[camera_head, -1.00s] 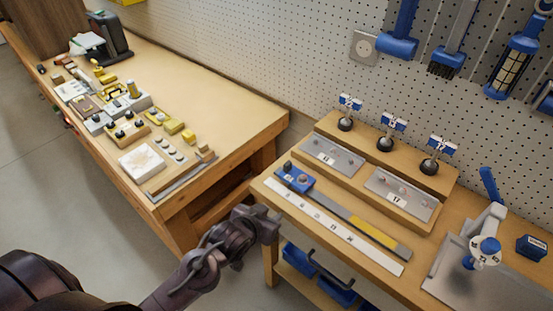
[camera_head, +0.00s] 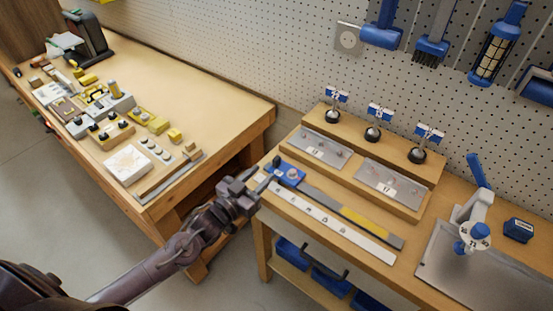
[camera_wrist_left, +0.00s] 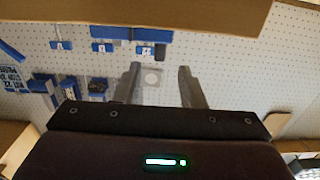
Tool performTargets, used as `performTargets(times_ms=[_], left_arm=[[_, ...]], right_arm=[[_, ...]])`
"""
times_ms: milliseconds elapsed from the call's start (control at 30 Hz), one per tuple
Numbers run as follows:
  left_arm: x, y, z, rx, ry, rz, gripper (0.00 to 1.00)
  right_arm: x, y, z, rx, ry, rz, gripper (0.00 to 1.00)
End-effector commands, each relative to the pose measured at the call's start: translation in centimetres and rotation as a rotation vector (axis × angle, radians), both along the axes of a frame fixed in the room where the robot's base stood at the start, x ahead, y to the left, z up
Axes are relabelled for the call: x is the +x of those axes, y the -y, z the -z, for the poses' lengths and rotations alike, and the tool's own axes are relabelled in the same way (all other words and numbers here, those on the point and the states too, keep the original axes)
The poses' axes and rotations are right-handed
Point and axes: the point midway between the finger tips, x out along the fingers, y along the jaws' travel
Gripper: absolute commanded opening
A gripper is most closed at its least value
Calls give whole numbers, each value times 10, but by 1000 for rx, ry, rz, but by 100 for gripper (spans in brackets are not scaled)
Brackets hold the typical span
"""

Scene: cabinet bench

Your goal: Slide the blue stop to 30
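The blue stop (camera_head: 290,174) sits at the left end of a grey rail (camera_head: 322,197) with a yellow stretch (camera_head: 364,222) toward its right end. A white numbered scale (camera_head: 345,236) runs along the near side of the rail; its numbers are too small to read surely. My left gripper (camera_head: 264,178) is just left of the stop, close to it; I cannot tell whether they touch. In the left wrist view its two fingers (camera_wrist_left: 160,86) stand apart with nothing seen between them. The stop is not clear in that view. My right gripper is not in view.
Behind the rail are metal plates (camera_head: 388,180) and a raised wooden step with several blue-tagged knobs (camera_head: 373,130). A blue-handled device (camera_head: 473,226) stands at the right. Another bench (camera_head: 215,95) with small parts lies left. Blue bins (camera_head: 328,282) sit below.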

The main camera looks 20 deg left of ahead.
Motion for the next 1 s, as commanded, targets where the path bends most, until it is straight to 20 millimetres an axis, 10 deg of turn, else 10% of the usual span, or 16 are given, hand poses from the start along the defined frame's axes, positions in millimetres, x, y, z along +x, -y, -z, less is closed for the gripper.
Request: performTargets(times_ms=[600,1000], left_arm=[[69,24,-2,-2,9,4,36],[73,27,-1,-2,7,5,31]], right_arm=[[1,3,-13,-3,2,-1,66],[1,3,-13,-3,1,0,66]])
